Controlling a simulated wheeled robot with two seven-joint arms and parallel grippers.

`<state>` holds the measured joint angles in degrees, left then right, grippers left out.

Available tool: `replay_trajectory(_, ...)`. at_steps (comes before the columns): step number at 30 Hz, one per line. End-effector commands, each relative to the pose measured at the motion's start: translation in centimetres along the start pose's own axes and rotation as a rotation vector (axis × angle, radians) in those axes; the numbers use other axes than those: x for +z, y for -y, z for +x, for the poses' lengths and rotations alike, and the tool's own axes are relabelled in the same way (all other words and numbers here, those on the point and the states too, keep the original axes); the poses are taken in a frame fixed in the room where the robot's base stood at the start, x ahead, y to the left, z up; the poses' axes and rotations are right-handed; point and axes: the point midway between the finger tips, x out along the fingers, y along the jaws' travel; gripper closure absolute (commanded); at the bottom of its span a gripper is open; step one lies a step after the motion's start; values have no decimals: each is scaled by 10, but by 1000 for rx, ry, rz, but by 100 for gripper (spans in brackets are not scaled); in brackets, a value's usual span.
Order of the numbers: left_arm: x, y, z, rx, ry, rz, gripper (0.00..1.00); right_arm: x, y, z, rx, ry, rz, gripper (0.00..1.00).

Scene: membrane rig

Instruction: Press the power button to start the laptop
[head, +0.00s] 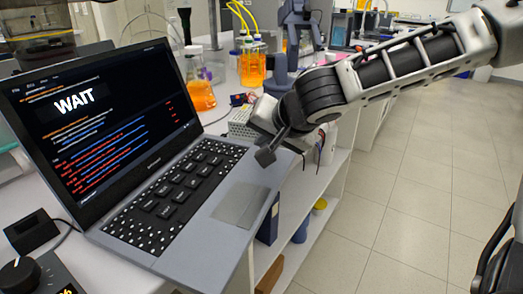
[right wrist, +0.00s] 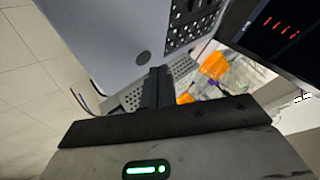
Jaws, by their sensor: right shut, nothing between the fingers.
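The open laptop (head: 202,228) sits on the white bench, its lit screen (head: 100,125) showing "WAIT" and lines of coloured text. My right gripper (head: 265,156) is shut and empty at the deck's far right corner, hiding the button in the head view. In the right wrist view its fingertips (right wrist: 158,72) are close to the button, just off its edge; I cannot tell whether they touch the deck. My left gripper is not in view.
A flask of orange liquid (head: 200,95) and an orange bottle (head: 252,68) stand behind the laptop. A perforated pale box (head: 242,122) is near my right gripper. A black box (head: 30,231) and a dial device (head: 35,277) are at left. Floor (head: 410,190) is clear at right.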

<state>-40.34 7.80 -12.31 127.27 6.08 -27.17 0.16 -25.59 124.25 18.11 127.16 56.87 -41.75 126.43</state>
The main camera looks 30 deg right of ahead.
Motion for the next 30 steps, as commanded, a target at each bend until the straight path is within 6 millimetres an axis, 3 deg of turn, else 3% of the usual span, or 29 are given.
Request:
replay_trajectory(12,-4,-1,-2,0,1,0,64,-3,3,-4,-1,-1,0,100)
replay_trajectory(30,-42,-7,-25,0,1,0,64,-32,32,-44,-1,0,1,100)
